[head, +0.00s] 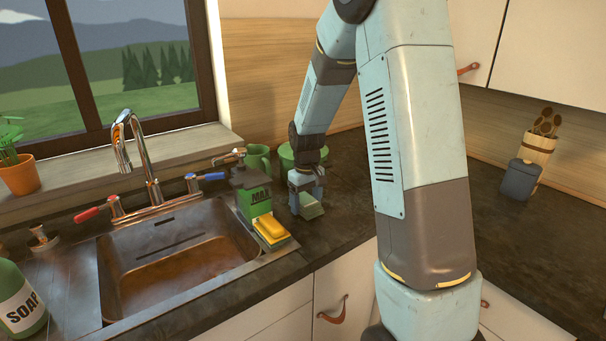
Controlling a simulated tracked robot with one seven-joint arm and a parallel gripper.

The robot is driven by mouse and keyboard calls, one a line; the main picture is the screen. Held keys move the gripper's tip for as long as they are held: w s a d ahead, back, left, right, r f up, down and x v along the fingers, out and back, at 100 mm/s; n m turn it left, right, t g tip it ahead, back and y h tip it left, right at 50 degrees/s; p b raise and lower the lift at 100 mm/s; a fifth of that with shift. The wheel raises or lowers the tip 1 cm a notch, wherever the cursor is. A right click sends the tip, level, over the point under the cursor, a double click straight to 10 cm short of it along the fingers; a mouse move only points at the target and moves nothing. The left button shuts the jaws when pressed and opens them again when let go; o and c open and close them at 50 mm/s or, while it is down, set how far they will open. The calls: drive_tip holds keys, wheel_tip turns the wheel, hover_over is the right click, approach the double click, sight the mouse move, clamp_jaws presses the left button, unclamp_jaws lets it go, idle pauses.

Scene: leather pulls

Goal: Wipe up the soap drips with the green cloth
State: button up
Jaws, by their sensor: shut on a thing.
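My gripper (306,188) points down over the dark counter, right of the sink. It is shut on the green cloth (311,210), a pale green folded piece hanging under the fingers at or just above the counter. I cannot tell whether the cloth touches the surface. I cannot make out any soap drips; the cloth and my arm hide part of the counter. A green soap dispenser marked MAX (256,199) stands left of my gripper by the sink's right rim.
A yellow sponge (270,229) lies in front of the dispenser. A green mug (257,156) and green bowl (287,157) stand behind. The sink (180,262) and tap (147,165) are left, with a SOAP bottle (22,305). A dark canister (520,181) stands far right.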

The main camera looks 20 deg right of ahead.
drive_tip(key=shift+w+a, duration=0.15)
drive_tip(key=shift+w, duration=0.2)
drive_tip(key=shift+w+a+r, duration=0.15)
drive_tip(key=shift+w+a, duration=0.05)
drive_tip(key=shift+w, duration=0.1)
drive_tip(key=shift+s+d+r, duration=0.1)
drive_tip(key=shift+s+r, duration=0.05)
drive_tip(key=shift+r, duration=0.5)
drive_tip(key=shift+s+r, duration=0.1)
drive_tip(key=shift+r, duration=0.5)
drive_tip(key=shift+w+r, duration=0.15)
drive_tip(key=shift+r, duration=0.1)
drive_tip(key=shift+d+r, duration=0.1)
drive_tip(key=shift+r, duration=2.2)
